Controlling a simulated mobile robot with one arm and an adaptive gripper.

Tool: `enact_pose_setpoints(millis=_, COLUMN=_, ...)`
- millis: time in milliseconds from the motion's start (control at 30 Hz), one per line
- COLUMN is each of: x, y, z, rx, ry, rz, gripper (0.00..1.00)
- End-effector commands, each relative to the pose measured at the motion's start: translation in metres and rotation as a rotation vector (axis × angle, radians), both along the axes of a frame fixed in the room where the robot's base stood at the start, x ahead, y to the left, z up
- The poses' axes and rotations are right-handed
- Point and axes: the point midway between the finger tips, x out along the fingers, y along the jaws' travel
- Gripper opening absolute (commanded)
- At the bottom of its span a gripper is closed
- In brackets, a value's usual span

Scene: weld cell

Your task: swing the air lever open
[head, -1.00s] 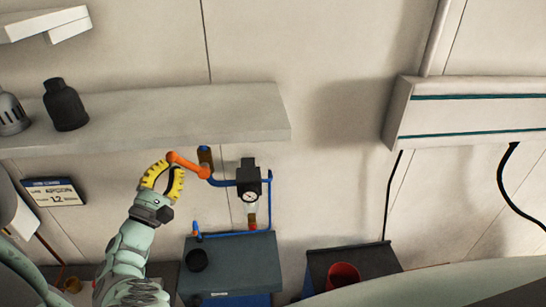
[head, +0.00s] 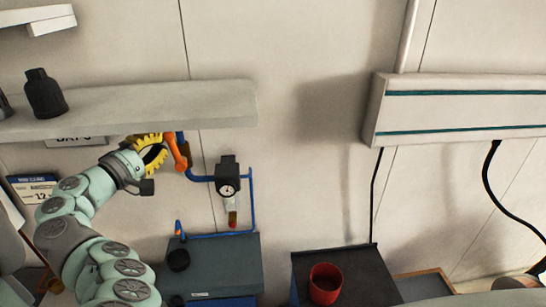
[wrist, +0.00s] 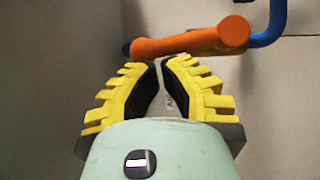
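The orange air lever (head: 176,150) is on the blue wall pipe (head: 200,178), left of the pressure gauge (head: 228,188). In the head view it stands steeply up from its joint, leaning left. My gripper (head: 163,150), with yellow ribbed fingers, is just left of the lever and partly hidden by my arm. In the wrist view, my fingertips (wrist: 159,62) are close together with a thin gap and nothing between them. The orange lever (wrist: 190,44) lies across just beyond the tips. I cannot tell whether they touch it.
A grey shelf (head: 130,110) juts out just above my gripper. A grey cabinet (head: 225,265) stands below the pipe, with a small orange-tipped handle (head: 178,228) above it. A red cup (head: 325,283) sits on a dark box to the right.

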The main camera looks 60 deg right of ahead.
Motion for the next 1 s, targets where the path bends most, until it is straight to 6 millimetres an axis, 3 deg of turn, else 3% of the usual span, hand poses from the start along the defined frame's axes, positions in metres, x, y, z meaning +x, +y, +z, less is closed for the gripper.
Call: enact_pose_setpoints(millis=1000, x=-0.0044, y=-0.0063, z=0.0011, rx=0.07, ry=-0.082, rz=-0.007, gripper=0.0)
